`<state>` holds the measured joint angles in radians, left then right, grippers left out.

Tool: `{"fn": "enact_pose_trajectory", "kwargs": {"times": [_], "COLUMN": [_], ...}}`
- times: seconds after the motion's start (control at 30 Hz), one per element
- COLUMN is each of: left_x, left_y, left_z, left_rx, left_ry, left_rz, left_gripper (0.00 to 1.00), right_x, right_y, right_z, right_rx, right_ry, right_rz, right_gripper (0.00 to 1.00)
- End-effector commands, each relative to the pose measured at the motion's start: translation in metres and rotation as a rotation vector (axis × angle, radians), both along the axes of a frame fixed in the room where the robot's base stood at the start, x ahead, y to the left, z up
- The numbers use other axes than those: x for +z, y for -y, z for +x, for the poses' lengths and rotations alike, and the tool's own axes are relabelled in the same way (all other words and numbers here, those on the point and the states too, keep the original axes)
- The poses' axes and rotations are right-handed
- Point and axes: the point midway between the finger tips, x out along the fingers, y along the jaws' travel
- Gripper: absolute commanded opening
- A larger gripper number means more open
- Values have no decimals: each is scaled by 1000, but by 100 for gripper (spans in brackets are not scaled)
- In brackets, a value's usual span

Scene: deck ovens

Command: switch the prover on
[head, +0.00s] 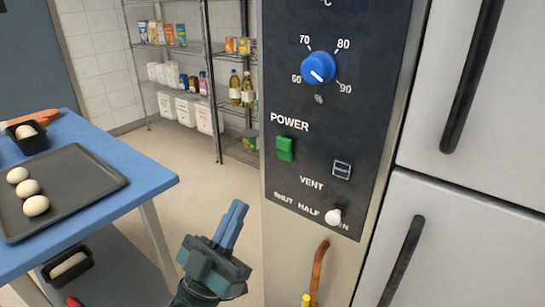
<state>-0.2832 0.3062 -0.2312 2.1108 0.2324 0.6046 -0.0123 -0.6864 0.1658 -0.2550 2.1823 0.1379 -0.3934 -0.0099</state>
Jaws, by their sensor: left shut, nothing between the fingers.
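The prover's dark control panel (325,120) fills the middle of the head view. A green rocker switch (286,148) sits under the word POWER; I cannot tell which way it is set. A small dark switch or window (342,169) is to its lower right. My left gripper (236,208) is shut and empty, fingers pointing up, below and left of the green switch and apart from the panel in the picture. My right gripper is not in view.
A blue knob (318,68) and a white vent knob (333,216), near OPEN, are on the panel. An orange-brown handle-like piece (319,268) is below. A blue table (150,178) with a dough tray (95,178) stands left. White doors (480,210) are right.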

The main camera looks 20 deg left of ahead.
Motion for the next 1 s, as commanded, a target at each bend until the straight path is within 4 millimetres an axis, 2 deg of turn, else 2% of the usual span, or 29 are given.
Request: {"fn": "enact_pose_trajectory", "kwargs": {"times": [0.03, 0.4, 0.63, 1.0], "left_x": [10, 66, 60, 59], "left_y": [2, 21, 32, 34], "left_z": [6, 58, 87, 93], "left_rx": [-1, 0, 0, 0], "left_ry": [4, 4, 0, 0], "left_rz": [-2, -1, 0, 0], "left_gripper": [0, 0, 0, 0], "right_x": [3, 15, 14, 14], "right_y": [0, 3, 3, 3], "right_z": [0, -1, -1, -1], "right_rx": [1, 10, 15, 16], "right_ry": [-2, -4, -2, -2], "right_rz": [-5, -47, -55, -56], "right_gripper": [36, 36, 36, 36]}}
